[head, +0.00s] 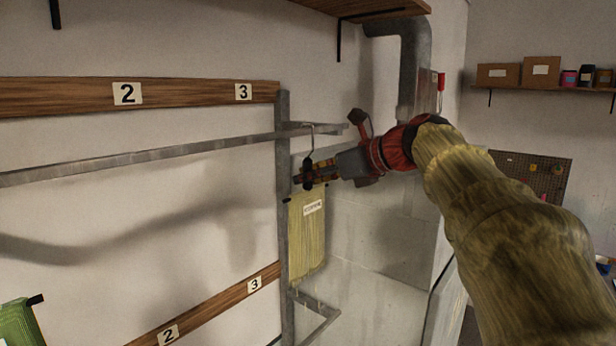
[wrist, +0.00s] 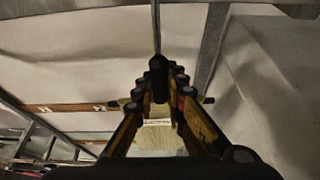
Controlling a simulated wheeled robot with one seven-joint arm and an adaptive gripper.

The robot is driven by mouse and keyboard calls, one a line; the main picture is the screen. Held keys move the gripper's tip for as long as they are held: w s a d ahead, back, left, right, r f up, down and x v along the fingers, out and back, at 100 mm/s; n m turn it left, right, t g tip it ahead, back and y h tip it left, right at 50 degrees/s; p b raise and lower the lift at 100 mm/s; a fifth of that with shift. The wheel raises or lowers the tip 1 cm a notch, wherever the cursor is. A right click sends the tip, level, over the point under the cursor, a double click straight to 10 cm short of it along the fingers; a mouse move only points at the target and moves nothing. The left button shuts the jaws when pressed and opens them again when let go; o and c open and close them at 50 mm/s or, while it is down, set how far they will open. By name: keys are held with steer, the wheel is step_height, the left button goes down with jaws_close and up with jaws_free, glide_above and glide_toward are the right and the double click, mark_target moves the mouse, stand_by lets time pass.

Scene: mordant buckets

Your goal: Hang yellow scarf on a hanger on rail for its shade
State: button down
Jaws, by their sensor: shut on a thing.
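The yellow scarf (head: 308,240) hangs from a dark hanger with a small white label near its top. My gripper (head: 307,174) is shut on the hanger's black neck, which also shows between the fingers in the wrist view (wrist: 158,76). The hanger's thin hook (head: 309,130) rises above my gripper to the height of the upper metal rail (head: 150,157), near the rail's right end. I cannot tell whether the hook rests on the rail or is just beside it. In the wrist view, part of the scarf (wrist: 155,138) shows beyond the fingers.
An upper wooden board (head: 190,92) carries number labels 2 and 3, and a lower board (head: 215,305) repeats them. A metal post (head: 283,200) stands just left of the scarf. A green cloth (head: 18,325) is at lower left. A shelf (head: 545,88) with boxes is at right.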

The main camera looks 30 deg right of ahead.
steer(key=c, duration=1.8)
jaws_free()
steer(key=shift+o, duration=0.3)
steer(key=v, duration=1.2)
